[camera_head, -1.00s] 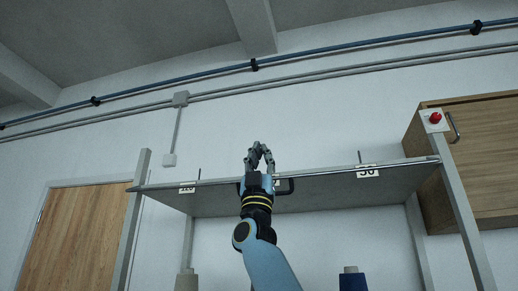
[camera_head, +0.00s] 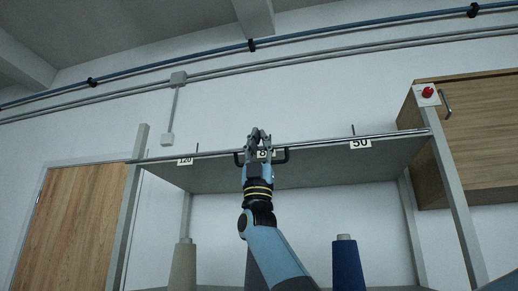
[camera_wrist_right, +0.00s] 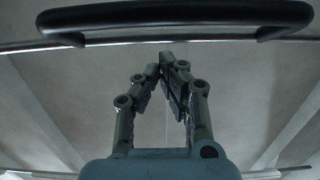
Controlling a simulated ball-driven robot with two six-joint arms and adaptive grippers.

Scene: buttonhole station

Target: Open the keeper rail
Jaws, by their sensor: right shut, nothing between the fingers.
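The keeper rail (camera_head: 320,142) is a thin metal bar along the front edge of a grey overhead shelf. Its black handle (camera_head: 285,157) is at mid-length, partly hidden by my right gripper in the head view. In the right wrist view the handle (camera_wrist_right: 175,16) crosses the top as a dark bar with bent ends. My right gripper (camera_head: 258,132) is shut and empty, its fingertips pointing up at the handle in the head view. In the wrist view the fingertips (camera_wrist_right: 167,58) show below the handle bar, apart from it in the picture; the depth between them is unclear. My left gripper is not in view.
The shelf (camera_head: 330,170) carries number labels, such as 50 (camera_head: 359,143), and stands on grey posts. Below are a beige cone (camera_head: 183,265) and a blue cone (camera_head: 347,265). A wooden cabinet (camera_head: 480,130) and a red button (camera_head: 427,92) are at right.

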